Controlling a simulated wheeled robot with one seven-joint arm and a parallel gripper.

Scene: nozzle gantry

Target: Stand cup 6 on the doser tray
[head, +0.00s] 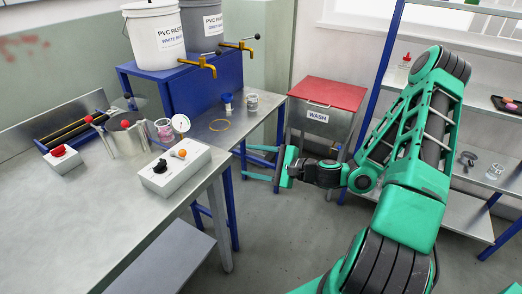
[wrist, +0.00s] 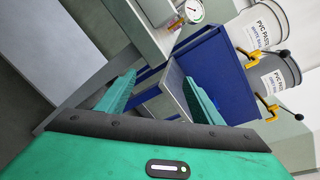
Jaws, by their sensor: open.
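No cup shows a readable number, so I cannot tell which is cup 6. A clear cup with pink contents (head: 164,129) stands on the left bench beside a round dial gauge (head: 181,123). I cannot single out the doser tray for certain. My gripper (head: 260,163) is open and empty, over the floor to the right of the bench. In the wrist view its two green fingers (wrist: 160,88) are apart with nothing held between them.
A white control box (head: 174,170) sits at the bench's front edge. Two PVC paste buckets (head: 154,36) stand on a blue stand (head: 215,85) with yellow taps. A red-topped wash bin (head: 325,105) stands behind my gripper. Shelves are at right; the floor between is clear.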

